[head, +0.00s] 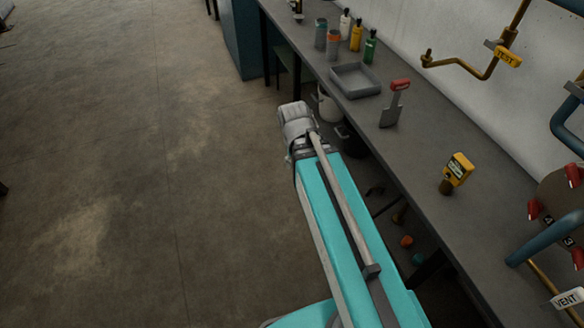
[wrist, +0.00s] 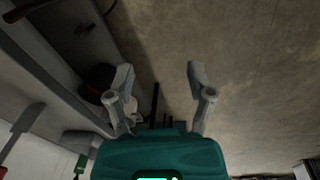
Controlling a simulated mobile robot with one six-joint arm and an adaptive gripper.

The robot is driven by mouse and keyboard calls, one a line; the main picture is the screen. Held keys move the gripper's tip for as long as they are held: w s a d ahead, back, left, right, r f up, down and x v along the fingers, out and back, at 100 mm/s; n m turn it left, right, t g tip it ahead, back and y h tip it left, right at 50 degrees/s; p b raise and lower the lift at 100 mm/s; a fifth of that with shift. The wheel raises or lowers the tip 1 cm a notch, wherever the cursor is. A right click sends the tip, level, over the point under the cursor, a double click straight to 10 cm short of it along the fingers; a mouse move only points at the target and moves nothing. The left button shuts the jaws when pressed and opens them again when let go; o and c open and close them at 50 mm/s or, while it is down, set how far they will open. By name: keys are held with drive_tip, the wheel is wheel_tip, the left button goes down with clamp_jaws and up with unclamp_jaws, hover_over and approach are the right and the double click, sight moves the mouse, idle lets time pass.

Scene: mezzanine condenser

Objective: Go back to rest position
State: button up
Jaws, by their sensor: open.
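My gripper (wrist: 158,78) shows in the wrist view with its two grey fingers spread wide apart. Nothing is between the fingers; they stand over bare floor and the shadowed edge under the bench. In the head view my teal arm reaches forward from the bottom, ending in a grey joint left of the bench's front edge. The gripper fingers cannot be made out there.
A long grey bench (head: 418,152) runs along the right wall. It carries a grey tray (head: 355,80), a red-handled scraper (head: 392,103), a yellow meter (head: 457,169) and several bottles. Pipes and valves are at far right. The concrete floor (head: 130,170) at left is clear.

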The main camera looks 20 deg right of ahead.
drive_tip(key=a, duration=0.1)
drive_tip(key=s+a+n+y, duration=0.1)
drive_tip(key=shift+s+a+n, duration=0.3)
drive_tip(key=shift+r+p, duration=0.65)
drive_tip(key=shift+p, duration=0.05)
idle(0.8)
